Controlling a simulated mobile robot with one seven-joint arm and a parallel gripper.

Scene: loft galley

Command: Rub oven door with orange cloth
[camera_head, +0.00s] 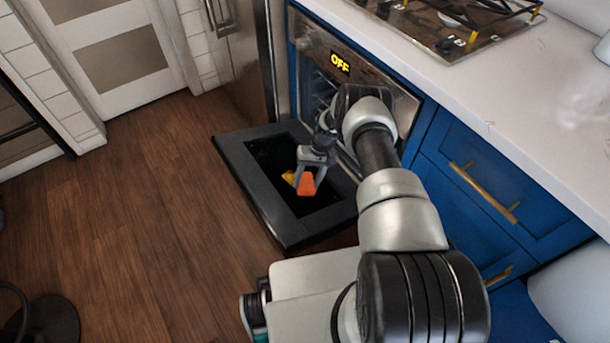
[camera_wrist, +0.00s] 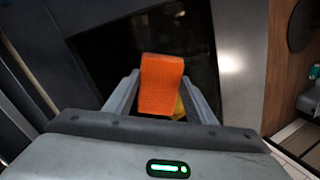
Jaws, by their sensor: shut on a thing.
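The oven door (camera_head: 236,163) is folded down open in front of the oven, its dark frame and black glass facing up. My gripper (camera_head: 306,184) is above the door's glass, shut on the orange cloth (camera_head: 307,185). In the wrist view the orange cloth (camera_wrist: 161,84) stands between the two fingers in front of the door's dark glass (camera_wrist: 110,60). A yellow patch shows beside and below the cloth; I cannot tell what it belongs to. I cannot tell whether the cloth touches the door.
The oven display (camera_head: 340,63) reads OFF. Blue drawers (camera_head: 505,190) with brass handles stand right of the oven, under a white countertop (camera_head: 520,90) with a gas hob (camera_head: 447,25). A steel fridge (camera_head: 245,60) stands left.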

